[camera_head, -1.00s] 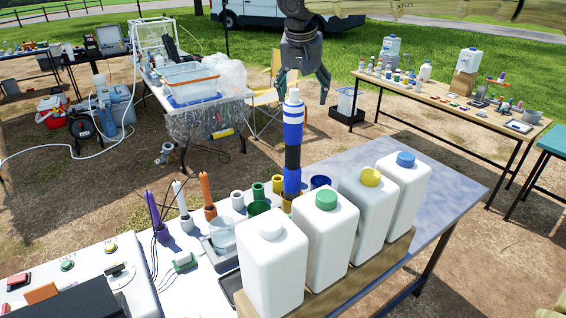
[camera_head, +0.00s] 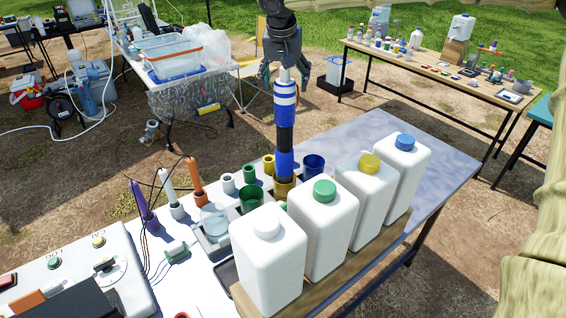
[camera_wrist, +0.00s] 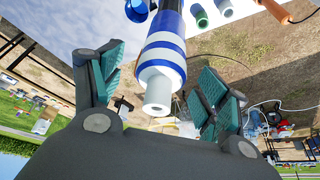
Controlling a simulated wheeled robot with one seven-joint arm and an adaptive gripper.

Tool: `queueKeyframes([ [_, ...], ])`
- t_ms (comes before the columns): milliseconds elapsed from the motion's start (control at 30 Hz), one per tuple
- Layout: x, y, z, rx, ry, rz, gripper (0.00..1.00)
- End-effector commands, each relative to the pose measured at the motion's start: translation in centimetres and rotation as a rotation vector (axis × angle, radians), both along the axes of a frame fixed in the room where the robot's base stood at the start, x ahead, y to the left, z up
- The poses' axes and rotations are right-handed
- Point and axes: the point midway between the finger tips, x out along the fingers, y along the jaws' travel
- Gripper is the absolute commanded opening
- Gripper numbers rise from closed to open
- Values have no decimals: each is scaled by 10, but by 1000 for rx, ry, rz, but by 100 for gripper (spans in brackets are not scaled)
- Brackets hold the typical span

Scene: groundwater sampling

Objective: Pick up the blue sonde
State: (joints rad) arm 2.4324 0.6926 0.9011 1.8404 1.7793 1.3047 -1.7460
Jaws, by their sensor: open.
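The blue sonde (camera_head: 286,130) is a tall blue cylinder with white and black bands and a white top. It stands upright in a brownish-yellow holder (camera_head: 284,189) on the table, behind the white jugs. My gripper (camera_head: 284,75) is at its top end, with the fingers spread. In the wrist view the white tip of the sonde (camera_wrist: 163,72) lies between the two teal finger pads of my gripper (camera_wrist: 158,90), with gaps on both sides. The pads do not appear to touch it. The sonde's lower end is hidden in the holder.
White jugs with coloured caps (camera_head: 322,225) stand in a row on a wooden board in front. Purple, white and orange probes (camera_head: 197,180) and several small cups stand to the left. The table (camera_head: 400,140) is bare at the back right.

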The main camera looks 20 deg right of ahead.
Motion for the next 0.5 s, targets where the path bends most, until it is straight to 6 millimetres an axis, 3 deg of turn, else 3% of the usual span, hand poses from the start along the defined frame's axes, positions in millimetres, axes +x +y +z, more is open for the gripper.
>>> queueKeyframes([
  [500, 22, -4, -40, 0, 0, 1, 75],
])
